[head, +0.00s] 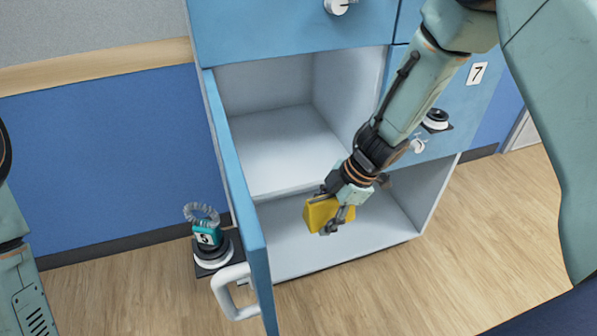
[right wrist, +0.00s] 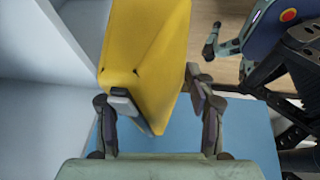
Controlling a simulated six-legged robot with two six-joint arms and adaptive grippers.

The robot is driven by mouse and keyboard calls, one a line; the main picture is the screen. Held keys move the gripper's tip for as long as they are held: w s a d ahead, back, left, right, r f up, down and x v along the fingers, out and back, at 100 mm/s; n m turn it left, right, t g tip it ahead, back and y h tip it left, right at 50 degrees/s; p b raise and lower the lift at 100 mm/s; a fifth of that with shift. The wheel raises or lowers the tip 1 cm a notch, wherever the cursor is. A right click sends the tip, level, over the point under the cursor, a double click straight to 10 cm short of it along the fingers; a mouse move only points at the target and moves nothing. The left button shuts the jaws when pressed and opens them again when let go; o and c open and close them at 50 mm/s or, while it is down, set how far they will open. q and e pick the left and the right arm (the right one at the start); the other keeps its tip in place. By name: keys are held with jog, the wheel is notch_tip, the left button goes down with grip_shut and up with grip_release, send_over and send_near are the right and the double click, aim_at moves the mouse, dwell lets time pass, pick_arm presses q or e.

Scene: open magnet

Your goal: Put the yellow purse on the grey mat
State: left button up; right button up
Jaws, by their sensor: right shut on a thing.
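The yellow purse (head: 321,215) is held in my right gripper (head: 338,218), in front of the open blue and white cabinet. In the right wrist view the purse (right wrist: 145,55) sits tilted between the two fingers of the right gripper (right wrist: 160,100), which are shut on it. It hangs clear of the cabinet's lower shelf in the head view. My left gripper is out of view; only part of my left arm shows at the left edge. No grey mat can be made out in either view.
The white upper compartment (head: 285,150) looks empty. A closed door numbered 7 (head: 477,73) is at the right. Wooden floor lies around.

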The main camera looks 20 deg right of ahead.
jog(key=shift+s+f, duration=0.1)
jog(key=shift+s, duration=0.1)
jog(key=shift+s+a+f+m+t, duration=0.1)
jog(key=shift+s+m+t, duration=0.05)
jog(key=shift+s+m, duration=0.3)
jog(key=shift+s+a+f+m+t, duration=0.1)
jog(key=shift+s+m+t, duration=0.05)
jog(key=shift+s+m, duration=0.25)
jog(key=s+r+m+h, duration=0.1)
jog(key=s+r+m, duration=0.1)
jog(key=r, duration=0.4)
jog(key=s+a+r+m+t, duration=0.1)
jog(key=s+r+m, duration=0.1)
jog(key=r, duration=0.5)
jog(key=shift+m+t+h, duration=0.3)
jog(key=shift+m+h, duration=0.1)
jog(key=shift+m, duration=0.35)
jog(key=shift+f, duration=0.1)
